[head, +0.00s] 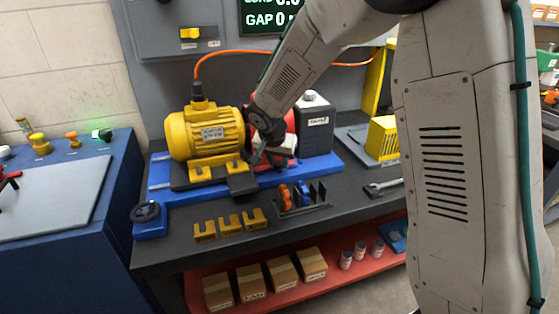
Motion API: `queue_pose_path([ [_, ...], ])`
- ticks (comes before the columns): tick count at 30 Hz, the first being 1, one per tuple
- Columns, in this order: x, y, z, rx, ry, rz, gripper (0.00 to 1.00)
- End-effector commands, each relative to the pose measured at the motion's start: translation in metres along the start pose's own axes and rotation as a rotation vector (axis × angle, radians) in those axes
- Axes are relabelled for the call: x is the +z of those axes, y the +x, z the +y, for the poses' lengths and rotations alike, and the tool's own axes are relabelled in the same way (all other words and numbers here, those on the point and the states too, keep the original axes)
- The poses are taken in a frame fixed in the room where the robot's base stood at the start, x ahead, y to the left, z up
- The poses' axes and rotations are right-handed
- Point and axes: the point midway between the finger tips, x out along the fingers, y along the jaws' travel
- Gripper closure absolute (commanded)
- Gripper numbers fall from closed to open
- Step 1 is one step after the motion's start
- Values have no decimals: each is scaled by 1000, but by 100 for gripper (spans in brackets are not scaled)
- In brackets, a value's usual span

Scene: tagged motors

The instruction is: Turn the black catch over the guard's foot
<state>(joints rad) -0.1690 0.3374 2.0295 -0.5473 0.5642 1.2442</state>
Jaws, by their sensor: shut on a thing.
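My gripper (277,158) is low over the blue base rail (303,174), just right of the yellow motor (205,134). Its jaws are shut on a small dark part, apparently the black catch; my wrist and fingers hide most of it. I cannot tell which way the catch is turned or whether it lies over a foot. A black block (242,184) sits on the rail in front of the motor.
Yellow brackets (231,224) and a black rack (303,203) with orange and blue parts stand at the bench's front. A wrench (383,187) and a yellow slotted box (384,138) are to the right. An orange cable (235,53) runs behind my arm.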

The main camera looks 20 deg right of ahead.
Motion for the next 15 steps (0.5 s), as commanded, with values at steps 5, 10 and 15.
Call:
queue_pose_path([
  [5,1,0,-2,34,80,-1,93],
  [10,1,0,-2,52,127,-2,93],
  [15,1,0,-2,61,146,-2,93],
])
